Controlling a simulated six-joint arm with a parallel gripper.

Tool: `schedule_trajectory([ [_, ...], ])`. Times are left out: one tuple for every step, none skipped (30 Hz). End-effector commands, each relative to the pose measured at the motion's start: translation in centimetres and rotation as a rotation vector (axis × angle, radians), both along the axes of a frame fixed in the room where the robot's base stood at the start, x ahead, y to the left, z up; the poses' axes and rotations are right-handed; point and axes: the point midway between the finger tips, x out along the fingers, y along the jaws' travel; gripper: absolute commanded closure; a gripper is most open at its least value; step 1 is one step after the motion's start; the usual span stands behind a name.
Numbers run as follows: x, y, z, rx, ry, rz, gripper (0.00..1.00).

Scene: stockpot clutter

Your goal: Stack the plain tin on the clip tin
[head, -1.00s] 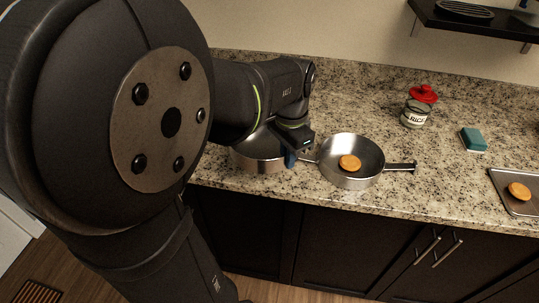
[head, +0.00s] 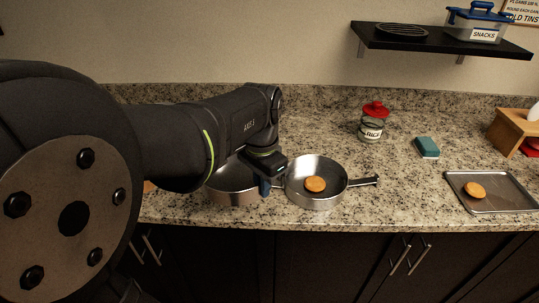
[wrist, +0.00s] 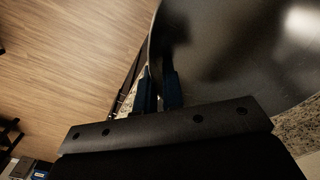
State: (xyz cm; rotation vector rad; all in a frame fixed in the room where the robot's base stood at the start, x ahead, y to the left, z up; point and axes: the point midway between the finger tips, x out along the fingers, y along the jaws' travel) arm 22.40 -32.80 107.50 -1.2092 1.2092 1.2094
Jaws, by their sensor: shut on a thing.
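My gripper (head: 264,186) has blue fingers and is shut on the right rim of a round, shallow metal vessel (head: 234,198) on the counter's left part. In the wrist view the fingers (wrist: 158,92) straddle the wall of this vessel (wrist: 235,60). My arm hides its left and back parts, and I cannot tell whether it is the plain tin. A container with a blue lid and clips (head: 474,27), labelled SNACKS, stands on the wall shelf. I cannot tell whether it is the clip tin.
A handled pan (head: 318,199) with an orange disc (head: 315,184) stands close right of my gripper. Behind are a RICE jar (head: 372,123) and a teal sponge (head: 427,146). A tray (head: 505,205) and wooden rack (head: 507,133) are right. The shelf (head: 430,42) hangs above.

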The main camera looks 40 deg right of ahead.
Motion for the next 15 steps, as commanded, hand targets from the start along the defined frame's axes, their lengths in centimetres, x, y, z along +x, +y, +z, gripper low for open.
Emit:
schedule_trajectory([
  [0.0,0.0,0.0,0.0,0.0,0.0,1.0],
  [0.0,0.0,0.0,0.0,0.0,0.0,1.0],
  [0.0,-0.1,0.0,0.0,0.0,-0.002,1.0],
  [0.0,-0.3,0.1,0.0,0.0,-0.006,1.0],
  [-0.1,-0.6,0.1,0.0,0.0,-0.012,1.0],
  [-0.2,-1.2,0.3,0.0,0.0,-0.024,1.0],
  [-0.3,-1.9,0.4,-0.001,-0.001,-0.037,1.0],
  [-0.5,-2.6,0.6,-0.001,-0.001,-0.053,1.0],
  [-0.9,-3.8,0.8,-0.001,-0.001,-0.077,1.0],
  [-1.2,-4.9,1.1,-0.001,-0.001,-0.098,1.0],
  [-1.6,-6.0,1.3,0.0,0.0,-0.121,1.0],
  [-2.1,-7.5,1.6,-0.001,-0.001,-0.152,1.0],
  [-2.6,-8.6,1.8,0.0,0.0,-0.176,1.0],
  [-3.2,-9.8,2.0,0.0,0.0,-0.199,1.0],
  [-3.9,-11.2,2.3,-0.001,-0.001,-0.229,1.0],
])
